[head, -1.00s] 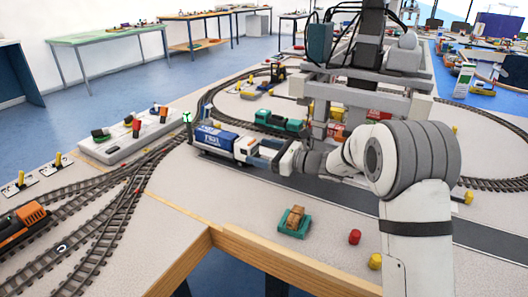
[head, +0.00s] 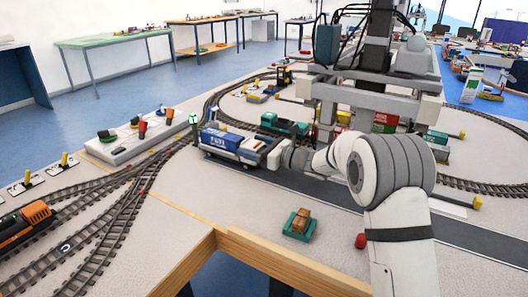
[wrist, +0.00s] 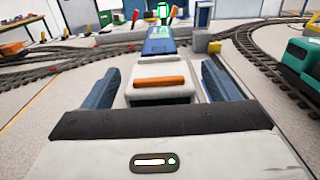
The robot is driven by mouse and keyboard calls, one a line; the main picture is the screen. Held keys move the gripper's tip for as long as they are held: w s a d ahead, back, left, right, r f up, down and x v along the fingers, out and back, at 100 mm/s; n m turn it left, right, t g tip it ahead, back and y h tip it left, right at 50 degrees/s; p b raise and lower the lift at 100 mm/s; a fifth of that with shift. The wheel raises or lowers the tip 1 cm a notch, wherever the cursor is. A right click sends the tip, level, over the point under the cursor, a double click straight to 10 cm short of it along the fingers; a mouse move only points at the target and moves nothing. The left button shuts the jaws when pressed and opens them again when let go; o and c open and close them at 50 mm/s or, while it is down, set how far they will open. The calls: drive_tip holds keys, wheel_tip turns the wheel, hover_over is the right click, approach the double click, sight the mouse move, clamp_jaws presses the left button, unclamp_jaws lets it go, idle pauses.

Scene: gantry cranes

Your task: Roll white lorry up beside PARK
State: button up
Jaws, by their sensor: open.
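The white lorry (head: 222,140) carries a blue container and stands on the grey tabletop at the end of the dark road strip. In the wrist view its white cab (wrist: 160,70) with an orange roof piece lies between my gripper's two blue fingers (wrist: 158,82). The fingers are apart, with gaps visible on both sides of the cab. In the head view my gripper (head: 257,153) is at the cab end and partly hides it. A small green-and-white sign on a post (head: 193,120) stands just beyond the lorry's far end. I cannot read PARK on it.
A pale lever panel (head: 125,143) and curved track lie left of the lorry. A teal locomotive (head: 285,124) is behind it, near the gantry crane (head: 370,85). A teal tray with a brown load (head: 297,223) and a red knob (head: 361,241) are nearer.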

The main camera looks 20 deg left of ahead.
drive_tip(key=shift+x, duration=1.1)
drive_tip(key=shift+c, duration=0.4)
drive_tip(key=c, duration=1.2)
drive_tip(key=shift+o, duration=0.2)
drive_tip(key=shift+b+v, duration=0.3)
drive_tip(key=shift+v, duration=1.9)
drive_tip(key=o, duration=1.2)
drive_tip(key=shift+o, duration=0.2)
